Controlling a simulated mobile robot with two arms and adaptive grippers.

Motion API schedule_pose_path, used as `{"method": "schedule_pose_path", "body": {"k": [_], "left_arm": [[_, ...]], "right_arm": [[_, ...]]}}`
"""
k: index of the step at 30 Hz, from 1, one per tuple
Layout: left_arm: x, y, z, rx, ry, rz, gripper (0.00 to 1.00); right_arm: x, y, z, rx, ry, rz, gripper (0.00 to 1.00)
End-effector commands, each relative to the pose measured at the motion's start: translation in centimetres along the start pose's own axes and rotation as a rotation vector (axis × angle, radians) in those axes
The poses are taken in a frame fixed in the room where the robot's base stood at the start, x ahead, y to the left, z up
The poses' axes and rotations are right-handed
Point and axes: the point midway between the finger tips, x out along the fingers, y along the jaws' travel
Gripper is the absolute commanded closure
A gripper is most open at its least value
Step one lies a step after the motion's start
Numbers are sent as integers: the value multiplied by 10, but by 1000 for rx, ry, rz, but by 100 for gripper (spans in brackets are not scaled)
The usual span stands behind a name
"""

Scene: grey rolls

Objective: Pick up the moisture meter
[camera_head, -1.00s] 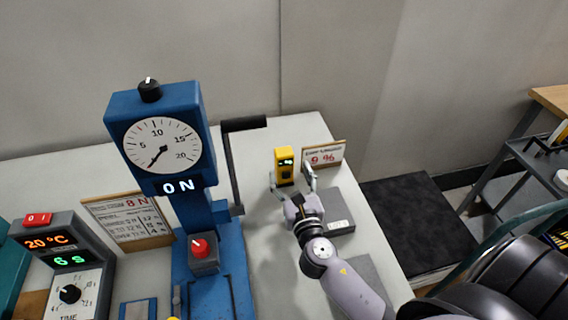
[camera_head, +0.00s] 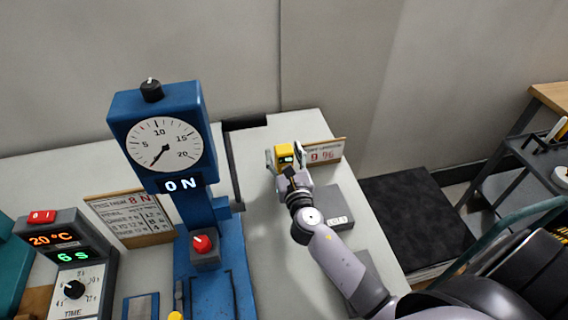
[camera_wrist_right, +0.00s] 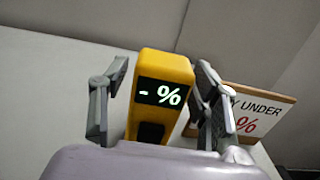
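The moisture meter (camera_head: 285,150) is a yellow upright block with a dark display, standing near the back of the white table. In the right wrist view the moisture meter (camera_wrist_right: 160,92) shows "- %" on its display. My right gripper (camera_head: 285,157) is open, with one finger on each side of the meter. In the right wrist view a gap shows between the left finger and the meter. The right finger is close to the meter's other side; whether it touches cannot be told. My left gripper is not in view.
A small sign (camera_head: 323,152) stands just right of the meter. A blue force tester (camera_head: 160,140) with a dial stands to the left. A grey flat block (camera_head: 335,205) lies right of my forearm. A timer box (camera_head: 70,255) is at the far left.

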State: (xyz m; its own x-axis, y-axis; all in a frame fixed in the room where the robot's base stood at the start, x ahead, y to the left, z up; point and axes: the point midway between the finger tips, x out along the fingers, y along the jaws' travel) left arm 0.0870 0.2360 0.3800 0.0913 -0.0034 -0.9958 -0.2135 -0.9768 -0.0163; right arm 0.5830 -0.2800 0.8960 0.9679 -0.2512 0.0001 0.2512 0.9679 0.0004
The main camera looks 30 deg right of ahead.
Motion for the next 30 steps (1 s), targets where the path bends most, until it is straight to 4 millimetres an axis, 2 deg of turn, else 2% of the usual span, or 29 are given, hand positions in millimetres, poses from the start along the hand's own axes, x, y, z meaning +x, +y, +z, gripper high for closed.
{"method": "schedule_pose_path", "body": {"k": [2, 22, 30], "left_arm": [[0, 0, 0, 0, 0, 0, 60], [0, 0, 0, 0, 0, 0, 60], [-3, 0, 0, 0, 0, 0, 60]], "right_arm": [[0, 0, 0, 0, 0, 0, 51], [0, 0, 0, 0, 0, 0, 96], [0, 0, 5, 0, -3, 1, 96]]}}
